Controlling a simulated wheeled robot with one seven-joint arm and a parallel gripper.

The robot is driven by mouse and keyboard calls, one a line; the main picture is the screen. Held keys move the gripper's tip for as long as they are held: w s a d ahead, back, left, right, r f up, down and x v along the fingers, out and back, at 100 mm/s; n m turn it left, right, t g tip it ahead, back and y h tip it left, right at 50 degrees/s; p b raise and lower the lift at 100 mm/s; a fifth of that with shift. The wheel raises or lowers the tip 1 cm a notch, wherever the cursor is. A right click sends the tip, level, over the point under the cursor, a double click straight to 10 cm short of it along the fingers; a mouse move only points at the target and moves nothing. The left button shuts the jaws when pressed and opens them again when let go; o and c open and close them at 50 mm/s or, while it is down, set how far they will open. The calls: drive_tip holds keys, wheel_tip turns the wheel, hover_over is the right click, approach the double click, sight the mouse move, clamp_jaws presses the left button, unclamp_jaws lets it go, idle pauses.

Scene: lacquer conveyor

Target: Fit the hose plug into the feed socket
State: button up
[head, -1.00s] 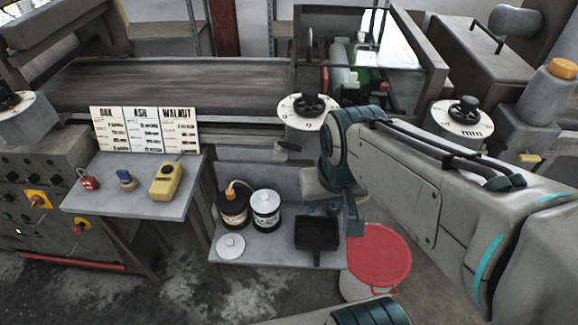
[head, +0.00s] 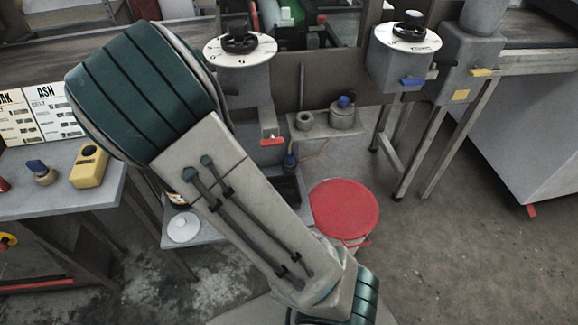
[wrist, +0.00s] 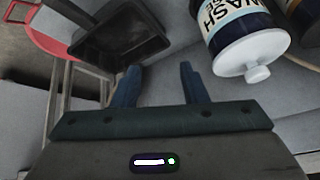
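My gripper (wrist: 160,84) shows in the wrist view with its two blue fingers apart and nothing between them, above a grey shelf. In the head view my arm hides it. A small blue-topped piece (head: 289,160), possibly the hose plug, sits by the black tray, with a thin hose near it. A grey bracket (head: 322,131) carries a short open grey cylinder (head: 304,121), possibly the feed socket, and a grey pot with a blue top (head: 343,113). I cannot tell for sure which is plug or socket. Neither shows in the wrist view.
Dial posts (head: 240,85) stand behind.

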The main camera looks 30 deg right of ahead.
drive_tip(key=d+f+m+h+b, duration=0.1)
drive_tip(key=d+f+h+b, duration=0.1)
drive_tip(key=d+f+h, duration=0.15)
drive_tip(key=m+t+h+b, duration=0.1)
drive_tip(key=t+h+b, duration=0.1)
drive_tip(key=h+b, duration=0.2)
approach(288, 154)
drive_tip(key=d+f, duration=0.1)
drive_tip(key=d, duration=0.1)
drive_tip(key=shift+w+a+b+x, duration=0.15)
drive_tip(key=shift+b+x, duration=0.45)
drive_tip(key=shift+x, duration=1)
drive_tip(key=shift+w+a+b+x, duration=0.15)
drive_tip(key=shift+b+x, duration=0.4)
drive_tip(key=shift+x, duration=1.1)
drive_tip(key=shift+r, duration=0.1)
drive_tip(key=c, duration=0.8)
